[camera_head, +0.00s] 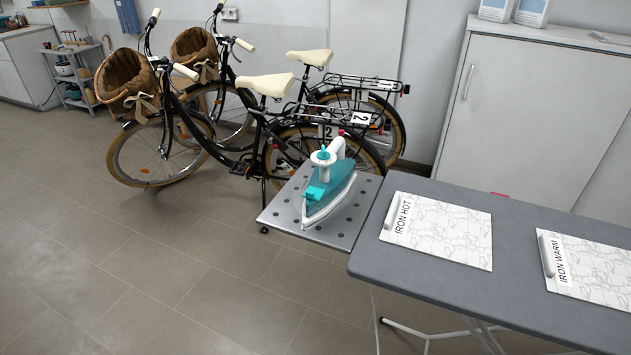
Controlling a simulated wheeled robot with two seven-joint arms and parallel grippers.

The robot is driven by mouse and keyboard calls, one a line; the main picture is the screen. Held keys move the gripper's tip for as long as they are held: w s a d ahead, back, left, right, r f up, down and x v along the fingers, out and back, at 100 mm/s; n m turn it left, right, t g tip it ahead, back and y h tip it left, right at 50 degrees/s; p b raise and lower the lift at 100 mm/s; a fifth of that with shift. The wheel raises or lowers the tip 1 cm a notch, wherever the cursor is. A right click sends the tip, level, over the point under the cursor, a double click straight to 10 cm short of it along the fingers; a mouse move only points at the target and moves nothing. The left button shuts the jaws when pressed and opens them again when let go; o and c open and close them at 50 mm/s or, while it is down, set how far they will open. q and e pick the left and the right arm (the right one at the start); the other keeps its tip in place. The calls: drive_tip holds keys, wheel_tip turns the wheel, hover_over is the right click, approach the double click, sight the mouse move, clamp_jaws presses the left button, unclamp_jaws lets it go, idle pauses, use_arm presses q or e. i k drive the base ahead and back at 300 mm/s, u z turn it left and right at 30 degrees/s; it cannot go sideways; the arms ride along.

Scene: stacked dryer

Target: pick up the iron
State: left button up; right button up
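A teal and white iron (329,186) stands on the perforated metal rest (280,212) at the left end of the grey ironing board (418,268). Its pale handle is at the top and its tip points down toward the front. Neither of my grippers shows in the head view, and nothing touches the iron apart from the rest under it.
Two sheets lie on the board, one marked "IRON HOT" (440,232) and one marked "IRON WARM" (597,273). Two bicycles (262,128) stand just behind the iron. A white cabinet (535,105) is behind the board. The tiled floor (130,270) at left front is clear.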

sight(337, 175)
drive_tip(key=u, duration=1.55)
drive_tip(key=i, duration=1.65)
drive_tip(key=u, duration=0.65)
drive_tip(key=i, duration=0.65)
drive_tip(key=z, duration=3.2)
